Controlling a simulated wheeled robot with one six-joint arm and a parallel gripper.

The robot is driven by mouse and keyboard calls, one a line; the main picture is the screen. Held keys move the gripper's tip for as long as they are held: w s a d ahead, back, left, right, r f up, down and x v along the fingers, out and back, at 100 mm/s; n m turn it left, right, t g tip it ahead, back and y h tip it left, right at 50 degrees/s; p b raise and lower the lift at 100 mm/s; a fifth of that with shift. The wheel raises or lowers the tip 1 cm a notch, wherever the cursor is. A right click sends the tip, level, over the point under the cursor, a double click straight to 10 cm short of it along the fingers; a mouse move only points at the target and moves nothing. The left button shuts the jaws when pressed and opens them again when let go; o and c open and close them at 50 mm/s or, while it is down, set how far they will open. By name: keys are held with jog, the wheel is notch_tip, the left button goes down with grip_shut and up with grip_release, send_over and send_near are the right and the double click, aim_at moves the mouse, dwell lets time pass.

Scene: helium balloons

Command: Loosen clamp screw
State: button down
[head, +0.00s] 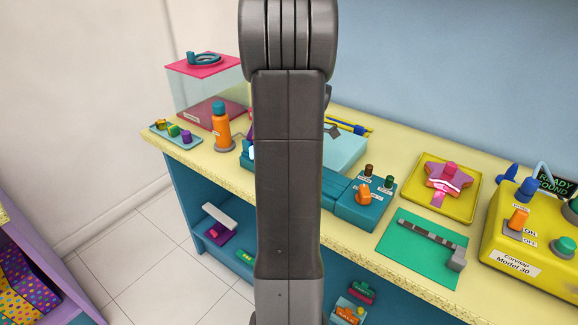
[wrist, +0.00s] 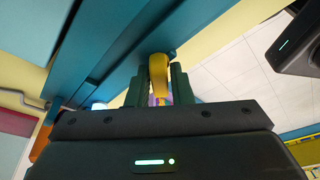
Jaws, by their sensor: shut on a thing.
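In the wrist view my gripper (wrist: 156,84) has its two dark fingers closed on either side of a yellow, rounded piece (wrist: 158,67), which looks like the clamp screw's handle. The yellow piece sits against the edge of a teal body (wrist: 115,62). Its lower end and any thread are hidden between the fingers. In the head view my arm covers the gripper and the yellow piece. Part of a teal device (head: 345,208) with an orange lever (head: 364,193) and small knobs shows right of my arm.
The yellow bench (head: 400,240) holds a green mat (head: 420,248) with a grey bar, a yellow tray (head: 473,195) with a pink star-shaped item, and a yellow machine (head: 515,262). An orange bottle (head: 221,130) stands left of my arm. Tiled floor (head: 150,250) lies open at front left.

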jog(key=c, duration=1.4)
grip_release()
jog(key=shift+c, duration=0.2)
jog(key=shift+a+p+v, duration=0.2)
jog(key=shift+p+v, duration=0.3)
jog(key=shift+v, duration=0.3)
jog(key=shift+a+p+v, duration=0.15)
jog(key=shift+p+v, duration=0.3)
jog(key=shift+v, duration=0.35)
jog(key=shift+r, duration=0.15)
